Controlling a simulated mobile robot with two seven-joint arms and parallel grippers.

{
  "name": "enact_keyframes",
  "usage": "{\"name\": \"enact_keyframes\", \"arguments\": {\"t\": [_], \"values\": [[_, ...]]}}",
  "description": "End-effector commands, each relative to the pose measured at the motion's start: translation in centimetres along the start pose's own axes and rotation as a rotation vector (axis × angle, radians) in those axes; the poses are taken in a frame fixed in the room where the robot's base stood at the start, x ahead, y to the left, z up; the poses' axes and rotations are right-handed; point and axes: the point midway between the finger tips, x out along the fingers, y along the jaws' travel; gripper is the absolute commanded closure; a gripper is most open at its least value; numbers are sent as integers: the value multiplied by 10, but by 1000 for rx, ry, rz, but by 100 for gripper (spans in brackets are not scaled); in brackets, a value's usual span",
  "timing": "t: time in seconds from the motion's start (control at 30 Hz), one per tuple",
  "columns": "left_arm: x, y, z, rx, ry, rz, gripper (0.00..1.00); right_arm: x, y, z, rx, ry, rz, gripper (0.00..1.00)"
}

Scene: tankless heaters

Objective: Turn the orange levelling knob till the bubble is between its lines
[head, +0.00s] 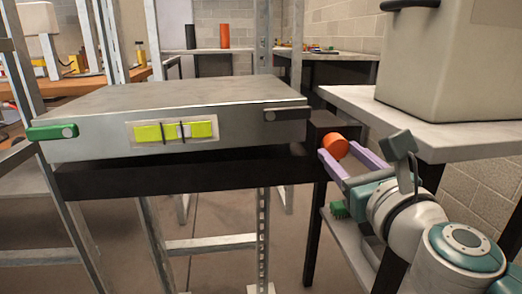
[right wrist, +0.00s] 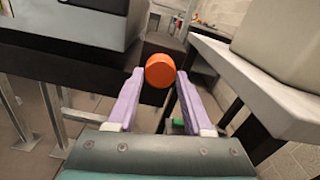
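The orange knob (head: 334,146) is at the right end of the dark rail under the grey slab. It also shows in the right wrist view (right wrist: 160,70). My right gripper (head: 340,150) is open, its two purple fingers pointing at the knob. In the right wrist view the fingertips (right wrist: 160,76) lie to either side of the knob's lower part; contact cannot be told. The yellow-green level vial (head: 202,130) sits on the slab's front face with dark upright lines near its middle. My left gripper is out of view.
The grey slab (head: 180,95) has a green handle (head: 52,132) at its left and a dark one (head: 287,113) at its right. A pale shelf (head: 450,135) with a large grey box (head: 440,60) stands close to the right of my gripper.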

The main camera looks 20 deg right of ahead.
Motion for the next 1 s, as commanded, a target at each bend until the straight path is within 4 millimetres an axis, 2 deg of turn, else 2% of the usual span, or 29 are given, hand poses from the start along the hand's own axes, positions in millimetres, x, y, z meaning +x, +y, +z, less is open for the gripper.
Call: {"name": "enact_keyframes", "arguments": {"t": [0.07, 0.43, 0.77, 1.0], "values": [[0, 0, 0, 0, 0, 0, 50, 0, 0, 0, 0, 0, 0, 59], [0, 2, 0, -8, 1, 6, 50, 0, 0, 0, 0, 0, 0, 100], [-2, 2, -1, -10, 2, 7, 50, 0, 0, 0, -29, 1, 0, 100], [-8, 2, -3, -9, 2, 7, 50, 0, -1, 1, -153, 1, -1, 100]]}}
